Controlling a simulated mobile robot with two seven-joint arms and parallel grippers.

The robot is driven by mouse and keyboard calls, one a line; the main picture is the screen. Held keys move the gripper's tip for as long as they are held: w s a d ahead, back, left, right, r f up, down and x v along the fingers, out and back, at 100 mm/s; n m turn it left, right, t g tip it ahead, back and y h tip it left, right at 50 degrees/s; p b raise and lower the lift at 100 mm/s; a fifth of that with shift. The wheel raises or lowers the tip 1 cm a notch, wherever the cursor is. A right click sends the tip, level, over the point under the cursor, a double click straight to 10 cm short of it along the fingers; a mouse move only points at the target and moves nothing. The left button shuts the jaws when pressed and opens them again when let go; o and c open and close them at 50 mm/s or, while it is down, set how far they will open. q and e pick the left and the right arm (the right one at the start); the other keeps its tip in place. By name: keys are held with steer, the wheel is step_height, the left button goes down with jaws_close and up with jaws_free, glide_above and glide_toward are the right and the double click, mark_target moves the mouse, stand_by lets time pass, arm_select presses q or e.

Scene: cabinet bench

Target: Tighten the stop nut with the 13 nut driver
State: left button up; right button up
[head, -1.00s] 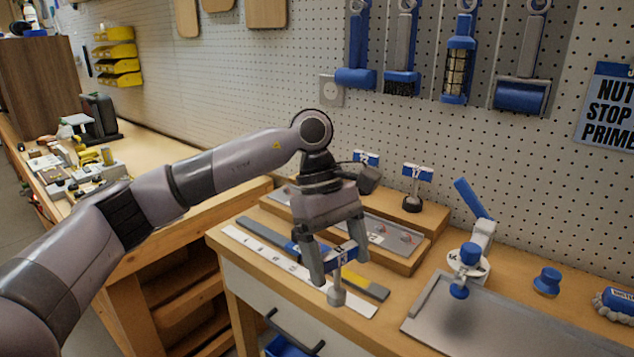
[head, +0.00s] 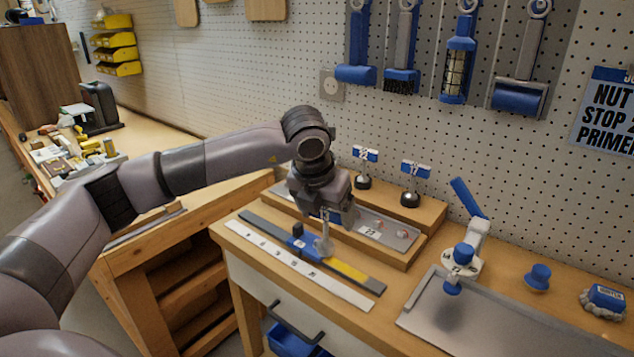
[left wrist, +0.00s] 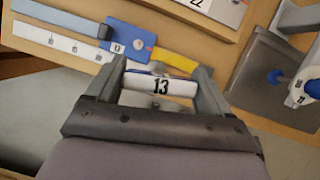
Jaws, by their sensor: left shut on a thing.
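My left gripper (head: 325,212) is shut on the 13 nut driver (head: 324,243). The driver points down, with its grey socket low over the rail beside the blue stop block (head: 297,241). In the left wrist view the driver's white grip (left wrist: 158,86), marked 13, lies between the fingers. Beyond it is the blue stop block (left wrist: 120,38), also marked 13, with a round grey nut (left wrist: 139,44) on it. The socket appears right of the nut in the head view; I cannot tell whether they touch. My right gripper is out of view.
The grey rail has a yellow stretch (head: 346,271), with a white scale (head: 300,265) in front. Behind, a wooden stand (head: 432,212) holds two more drivers, one marked 17 (head: 415,171). A metal tray (head: 500,318) and a blue-handled clamp (head: 464,254) are at right.

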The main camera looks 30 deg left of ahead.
arm_select(q)
steer(key=shift+w+a+n+g+y+p, duration=0.1)
steer(key=shift+w+a+n+g+y, duration=0.45)
steer(key=shift+n, duration=1.3)
steer(key=shift+w+a+n+g+y+p, duration=0.2)
steer(key=shift+w+a+n+y, duration=0.5)
steer(key=shift+n, duration=1.1)
steer(key=shift+w+a+n+g+y+p, duration=0.1)
steer(key=shift+w+a+n+g+y, duration=0.55)
steer(key=shift+n, duration=1.2)
steer(key=shift+s+a, duration=0.2)
steer(key=shift+s, duration=0.2)
steer(key=shift+h+b, duration=0.3)
steer(key=shift+f+b, duration=0.95)
steer(key=shift+f, duration=0.3)
